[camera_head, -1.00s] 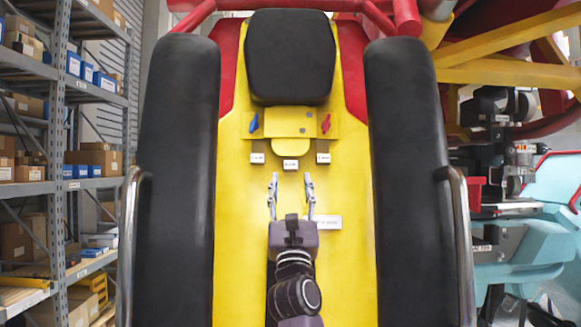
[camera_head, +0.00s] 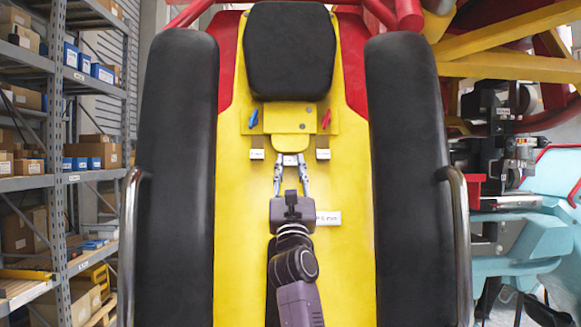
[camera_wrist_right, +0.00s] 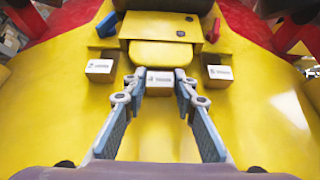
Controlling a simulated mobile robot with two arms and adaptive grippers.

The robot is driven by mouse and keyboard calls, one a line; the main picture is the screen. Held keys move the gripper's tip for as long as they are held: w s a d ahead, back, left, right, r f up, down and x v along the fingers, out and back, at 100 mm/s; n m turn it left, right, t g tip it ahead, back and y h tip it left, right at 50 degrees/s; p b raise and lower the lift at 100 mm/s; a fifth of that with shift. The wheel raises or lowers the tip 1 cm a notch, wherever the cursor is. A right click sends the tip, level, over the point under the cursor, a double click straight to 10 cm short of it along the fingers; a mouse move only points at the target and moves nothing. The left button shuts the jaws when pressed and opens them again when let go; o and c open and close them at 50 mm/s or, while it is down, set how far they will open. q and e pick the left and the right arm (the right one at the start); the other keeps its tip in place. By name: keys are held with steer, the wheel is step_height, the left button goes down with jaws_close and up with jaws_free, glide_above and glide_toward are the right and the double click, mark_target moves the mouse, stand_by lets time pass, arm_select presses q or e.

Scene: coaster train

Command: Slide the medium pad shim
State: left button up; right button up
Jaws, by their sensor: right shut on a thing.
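Three small white-labelled blocks stand in a row on the yellow panel below a yellow plate: a left block (camera_head: 257,154), a middle block (camera_head: 291,160) and a right block (camera_head: 322,154). Their print is too small to read, so I cannot tell by label which is the medium pad shim. My right gripper (camera_head: 289,164) is shut on the middle block, one finger on each side. The right wrist view shows the middle block (camera_wrist_right: 160,82) between the fingertips, with the left block (camera_wrist_right: 100,68) and right block (camera_wrist_right: 220,75) apart from them. My left gripper is out of view.
The yellow plate (camera_head: 288,118) carries a blue lever (camera_head: 253,118) and a red lever (camera_head: 326,118). Black padded bars (camera_head: 178,170) (camera_head: 411,170) flank the panel. A white tag (camera_head: 328,218) lies right of my wrist. The lower yellow panel is bare.

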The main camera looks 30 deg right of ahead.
mark_target(290, 167)
jaws_close()
steer(key=shift+f, duration=0.1)
steer(key=f, duration=0.1)
steer(key=f+b, duration=0.2)
steer(key=shift+s+a+f, duration=0.25)
steer(key=shift+s+f, duration=0.05)
steer(key=shift+w, duration=0.1)
steer(key=o, duration=0.9)
jaws_free()
steer(key=shift+o, duration=0.3)
